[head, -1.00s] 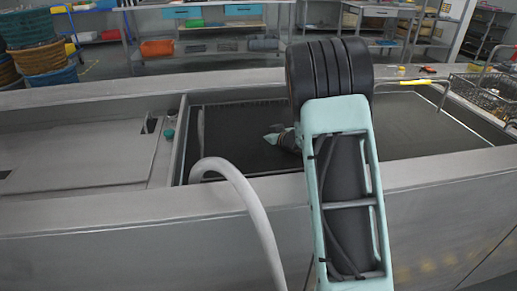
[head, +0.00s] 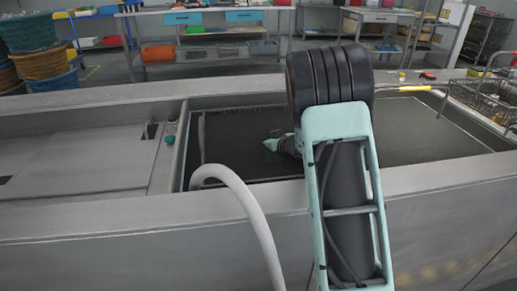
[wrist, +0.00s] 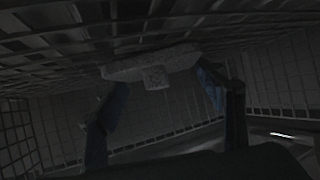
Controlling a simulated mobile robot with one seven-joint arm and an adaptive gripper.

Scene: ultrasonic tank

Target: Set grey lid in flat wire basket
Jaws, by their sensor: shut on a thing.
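The grey lid (wrist: 150,64), a pale speckled piece with a short stub on its near side, lies between the fingertips of my gripper (wrist: 163,82) in the wrist view. My gripper is shut on it, one dark finger at each side. Wire mesh (wrist: 50,65) fills the wrist view above, beside and below the lid; it looks like the flat wire basket, but the picture is too dark to tell whether the lid touches it. In the head view my arm hides the lid and most of my gripper.
In the head view, my arm reaches over the near wall of the grey tank (head: 130,225). A pale hose (head: 245,200) curves over that wall, left of my arm. Another wire basket (head: 485,97) stands at the far right. A flat grey cover (head: 70,160) lies at left.

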